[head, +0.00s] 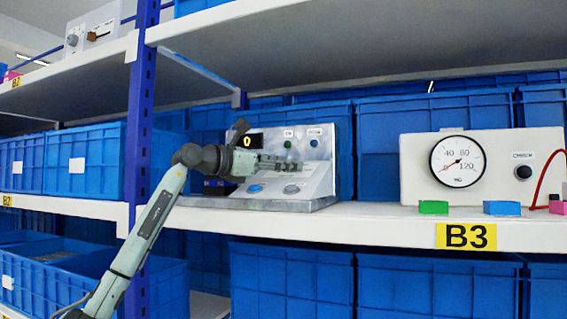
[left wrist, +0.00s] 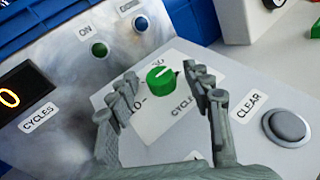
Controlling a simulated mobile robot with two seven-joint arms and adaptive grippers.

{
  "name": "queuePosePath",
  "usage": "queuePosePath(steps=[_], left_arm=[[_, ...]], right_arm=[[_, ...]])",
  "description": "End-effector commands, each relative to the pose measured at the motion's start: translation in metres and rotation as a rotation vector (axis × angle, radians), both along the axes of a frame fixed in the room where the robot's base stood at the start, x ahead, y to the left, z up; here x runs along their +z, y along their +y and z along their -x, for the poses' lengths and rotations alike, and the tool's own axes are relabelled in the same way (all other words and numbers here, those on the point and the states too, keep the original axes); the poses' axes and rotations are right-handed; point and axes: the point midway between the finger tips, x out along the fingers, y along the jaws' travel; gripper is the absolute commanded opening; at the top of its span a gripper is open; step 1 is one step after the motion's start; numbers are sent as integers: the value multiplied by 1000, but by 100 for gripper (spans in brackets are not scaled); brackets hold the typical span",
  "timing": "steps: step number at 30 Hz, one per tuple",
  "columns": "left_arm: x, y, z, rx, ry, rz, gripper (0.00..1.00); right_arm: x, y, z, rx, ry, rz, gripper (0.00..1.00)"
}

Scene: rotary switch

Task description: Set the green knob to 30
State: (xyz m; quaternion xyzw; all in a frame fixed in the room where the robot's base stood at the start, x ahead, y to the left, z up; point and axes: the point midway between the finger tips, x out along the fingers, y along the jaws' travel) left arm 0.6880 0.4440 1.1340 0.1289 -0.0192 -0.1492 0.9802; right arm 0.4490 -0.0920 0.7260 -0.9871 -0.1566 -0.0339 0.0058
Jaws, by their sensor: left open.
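The green knob (left wrist: 161,80) sits on the sloped lower face of a grey metal panel box (head: 318,150). My left gripper (left wrist: 163,88) is open, with one finger on each side of the knob and a gap visible on both sides. In the head view my left gripper (head: 285,163) reaches in from the left and hides the knob. My right gripper is not in view.
The box carries a display (left wrist: 22,95) reading 0, a green ON light (left wrist: 99,48), a blue DONE light (left wrist: 141,22) and a grey CLEAR button (left wrist: 287,126). A gauge box (head: 413,165) stands to the right on the shelf. A blue upright (head: 140,100) is at left.

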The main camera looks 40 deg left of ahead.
Motion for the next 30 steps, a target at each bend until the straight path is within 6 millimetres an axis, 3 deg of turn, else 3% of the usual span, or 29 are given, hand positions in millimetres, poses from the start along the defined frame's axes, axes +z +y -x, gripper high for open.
queuePosePath(steps=[5,16,30], left_arm=[[0,0,0,0,0,0,48],[0,0,0,0,0,0,2],[-1,-4,1,109,-12,38,1]], right_arm=[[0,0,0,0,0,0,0],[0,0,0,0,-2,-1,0],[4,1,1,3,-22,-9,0]])
